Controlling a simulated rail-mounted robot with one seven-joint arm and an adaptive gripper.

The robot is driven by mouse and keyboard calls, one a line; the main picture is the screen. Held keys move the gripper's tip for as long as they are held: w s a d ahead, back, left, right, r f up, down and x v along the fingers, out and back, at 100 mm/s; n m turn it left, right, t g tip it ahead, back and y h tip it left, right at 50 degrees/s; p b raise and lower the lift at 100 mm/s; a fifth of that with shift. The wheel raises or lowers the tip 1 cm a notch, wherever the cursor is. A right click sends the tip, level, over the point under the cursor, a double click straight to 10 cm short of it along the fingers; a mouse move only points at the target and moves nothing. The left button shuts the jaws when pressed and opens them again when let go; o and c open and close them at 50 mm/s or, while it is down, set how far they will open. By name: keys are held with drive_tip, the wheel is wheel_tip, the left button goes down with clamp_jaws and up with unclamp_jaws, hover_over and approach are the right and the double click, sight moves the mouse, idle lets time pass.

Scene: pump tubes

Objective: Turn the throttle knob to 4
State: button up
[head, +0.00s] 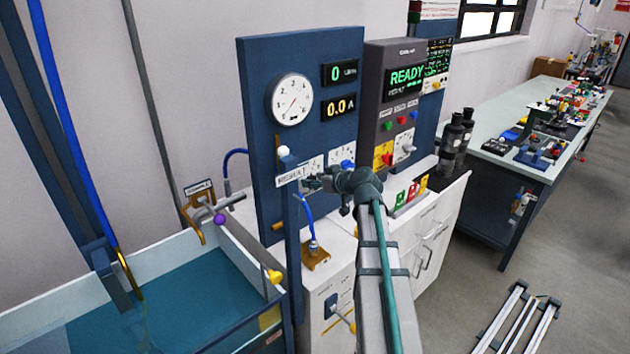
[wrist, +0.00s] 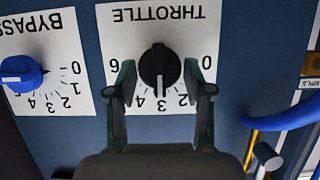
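The throttle knob (wrist: 160,66) is round and black with a white pointer line, on a white THROTTLE plate (wrist: 125,25) that appears upside down in the wrist view. The pointer points down in the picture, between the 4 on its left and the 2 on its right. My gripper (wrist: 159,75) is open, one finger on each side of the knob. Small gaps seem to show between fingers and knob; contact is not clear. In the head view my gripper (head: 318,183) is at the lower part of the blue panel, and my arm hides the knob.
A blue bypass knob (wrist: 20,73) sits beside the throttle plate. A blue tube (wrist: 285,117) and a yellow pipe (wrist: 252,145) are on the other side. In the head view a round gauge (head: 292,100) and displays are above, and a water tank (head: 170,300) is left.

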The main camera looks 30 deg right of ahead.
drive_tip(key=c, duration=0.7)
drive_tip(key=shift+o, duration=0.2)
drive_tip(key=shift+f, duration=0.1)
drive_tip(key=shift+w+d+m+y+b, duration=0.15)
drive_tip(key=shift+m+y+b, duration=0.35)
drive_tip(key=shift+m+b, duration=0.6)
drive_tip(key=shift+d+m+y+b, duration=0.15)
drive_tip(key=shift+m+y+b, duration=0.7)
drive_tip(key=shift+b, duration=0.2)
drive_tip(key=o, duration=1.1)
